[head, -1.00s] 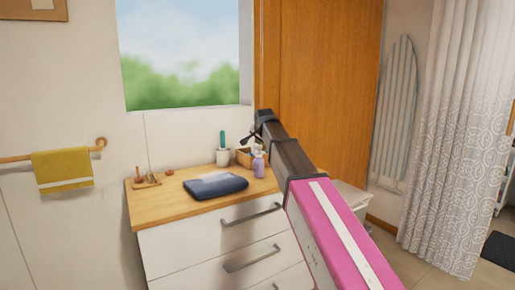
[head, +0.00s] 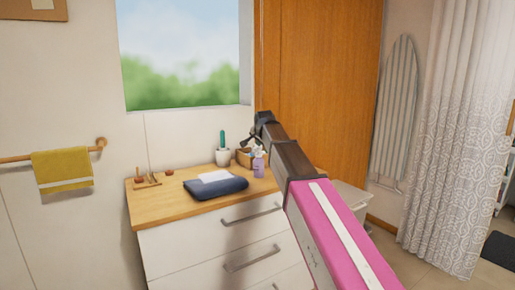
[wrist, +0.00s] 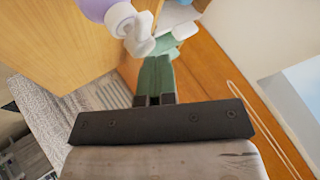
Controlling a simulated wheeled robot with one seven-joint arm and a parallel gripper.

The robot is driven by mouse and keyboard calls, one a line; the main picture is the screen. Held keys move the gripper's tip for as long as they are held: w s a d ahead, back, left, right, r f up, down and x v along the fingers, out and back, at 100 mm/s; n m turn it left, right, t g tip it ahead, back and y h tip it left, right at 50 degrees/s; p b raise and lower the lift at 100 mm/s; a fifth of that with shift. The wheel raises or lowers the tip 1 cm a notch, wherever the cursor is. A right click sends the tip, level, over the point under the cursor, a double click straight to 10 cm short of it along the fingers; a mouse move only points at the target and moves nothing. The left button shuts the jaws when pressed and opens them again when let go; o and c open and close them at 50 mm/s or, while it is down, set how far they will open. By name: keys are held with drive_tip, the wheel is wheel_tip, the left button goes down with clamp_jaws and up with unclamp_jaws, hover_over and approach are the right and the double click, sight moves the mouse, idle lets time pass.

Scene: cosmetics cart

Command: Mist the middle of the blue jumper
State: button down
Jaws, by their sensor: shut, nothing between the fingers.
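The blue jumper (head: 222,188) lies folded on the wooden top of a white chest of drawers, with a pale patch (head: 214,176) along its back part. A lavender spray bottle (head: 259,168) with a white head stands upright to its right. In the wrist view, part of the bottle (wrist: 96,8) and its white trigger (wrist: 141,44) show at the top. My gripper (head: 250,140) is beside the bottle's head. In the wrist view its greenish fingers (wrist: 163,44) are shut, close to the trigger; I cannot tell whether they touch it. The jumper is not recognisable there.
A potted cactus (head: 222,152) and a wooden box (head: 243,157) stand behind the bottle. A wooden stand (head: 147,182) is at the left end of the chest top (head: 165,208). The chest top in front of the jumper is clear. A wooden door (head: 335,90) is behind my arm.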

sight(260, 148)
drive_tip(key=shift+r, duration=0.55)
drive_tip(key=shift+r, duration=2.95)
